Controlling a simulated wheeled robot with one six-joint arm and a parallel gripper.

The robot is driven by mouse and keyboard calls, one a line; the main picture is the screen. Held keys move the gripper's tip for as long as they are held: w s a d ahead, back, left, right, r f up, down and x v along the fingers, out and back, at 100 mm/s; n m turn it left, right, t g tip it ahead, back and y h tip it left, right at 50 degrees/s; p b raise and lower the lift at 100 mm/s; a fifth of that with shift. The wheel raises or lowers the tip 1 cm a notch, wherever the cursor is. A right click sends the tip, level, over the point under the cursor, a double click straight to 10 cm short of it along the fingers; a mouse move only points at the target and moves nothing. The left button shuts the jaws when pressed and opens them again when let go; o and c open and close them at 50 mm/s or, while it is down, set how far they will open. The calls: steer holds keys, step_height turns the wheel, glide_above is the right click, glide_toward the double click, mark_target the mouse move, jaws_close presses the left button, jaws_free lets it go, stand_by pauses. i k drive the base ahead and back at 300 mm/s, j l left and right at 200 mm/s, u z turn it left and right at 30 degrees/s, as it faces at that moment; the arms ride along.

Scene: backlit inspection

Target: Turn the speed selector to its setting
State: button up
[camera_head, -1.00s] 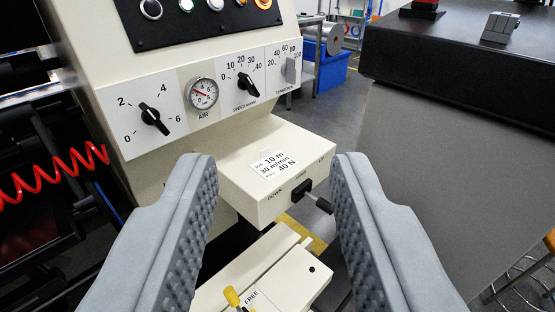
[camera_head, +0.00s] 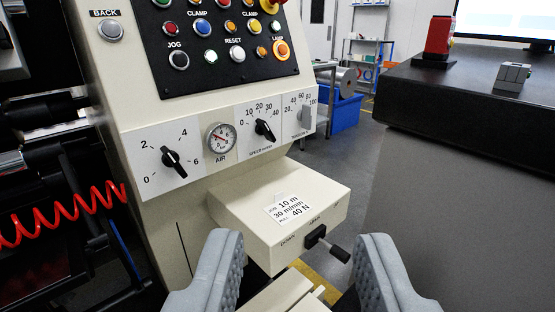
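The speed selector (camera_head: 264,130) is a black pointer knob on a white plate with a scale from 0 to 40, labelled SPEED m/min. Its exact setting is hard to read at this angle. A label (camera_head: 289,208) on the cream box below reads 10 m, 30 m/min and 40 N. My gripper (camera_head: 305,275) is open and empty, its two grey padded fingers low in the picture, below and apart from the selector.
A black 0 to 6 knob (camera_head: 171,158) and an air gauge (camera_head: 219,138) sit left of the selector; a grey tension knob (camera_head: 307,114) sits right. A black lever (camera_head: 328,245) juts from the cream box (camera_head: 326,190). A button panel (camera_head: 215,45) is above. A dark counter (camera_head: 470,105) stands right.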

mark_target(261, 128)
steer(key=k+j+u, duration=0.15)
steer(key=k+u, duration=0.35)
steer(key=k, duration=0.15)
steer(key=l+u, duration=1)
steer(key=l, duration=0.6)
steer(key=k+l, duration=0.15)
steer(key=l, duration=1.1)
steer(key=k+l, duration=0.15)
steer(key=l, duration=0.5)
